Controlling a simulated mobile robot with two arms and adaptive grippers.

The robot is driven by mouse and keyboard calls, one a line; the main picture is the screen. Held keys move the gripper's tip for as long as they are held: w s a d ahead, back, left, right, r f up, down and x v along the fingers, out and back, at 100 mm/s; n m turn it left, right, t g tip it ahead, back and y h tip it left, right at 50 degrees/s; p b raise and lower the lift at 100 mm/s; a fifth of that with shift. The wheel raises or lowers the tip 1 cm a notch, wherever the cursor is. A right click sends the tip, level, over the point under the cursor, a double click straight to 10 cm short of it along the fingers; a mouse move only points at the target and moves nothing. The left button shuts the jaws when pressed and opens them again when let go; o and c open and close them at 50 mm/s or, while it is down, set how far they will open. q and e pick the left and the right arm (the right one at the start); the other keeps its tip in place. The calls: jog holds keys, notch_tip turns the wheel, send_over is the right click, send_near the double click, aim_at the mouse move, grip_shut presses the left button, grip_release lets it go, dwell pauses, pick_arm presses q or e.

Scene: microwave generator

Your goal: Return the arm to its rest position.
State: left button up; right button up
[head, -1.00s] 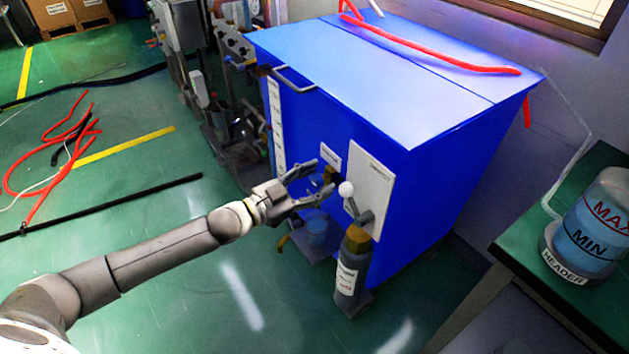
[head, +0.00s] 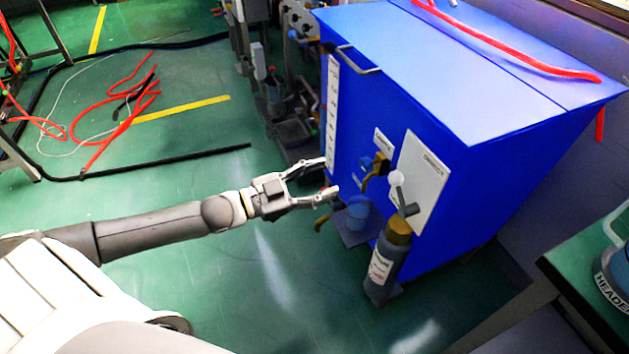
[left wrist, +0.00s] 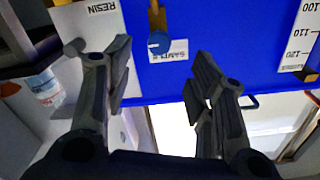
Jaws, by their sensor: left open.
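My left arm reaches in from the left in the head view. Its gripper (head: 331,176) is open and empty, with the two fingers spread apart. It hangs in front of the blue cabinet (head: 500,180), left of the brass valve and the white-knobbed lever. In the left wrist view the two open fingers (left wrist: 158,80) have nothing between them but the blue cabinet face and a small SAMPLE label (left wrist: 168,51). My right gripper does not show.
A grey bottle (head: 382,268) with a brass top stands at the cabinet's front corner. A lever with a white knob (head: 396,179) sits above it. A green table (head: 590,250) stands at the right. Red hoses (head: 118,110) lie on the floor at left, where there is open room.

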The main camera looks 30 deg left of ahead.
pick_arm(q)
jog(key=shift+s+a, duration=0.35)
jog(key=shift+s, duration=0.05)
dwell(0.4)
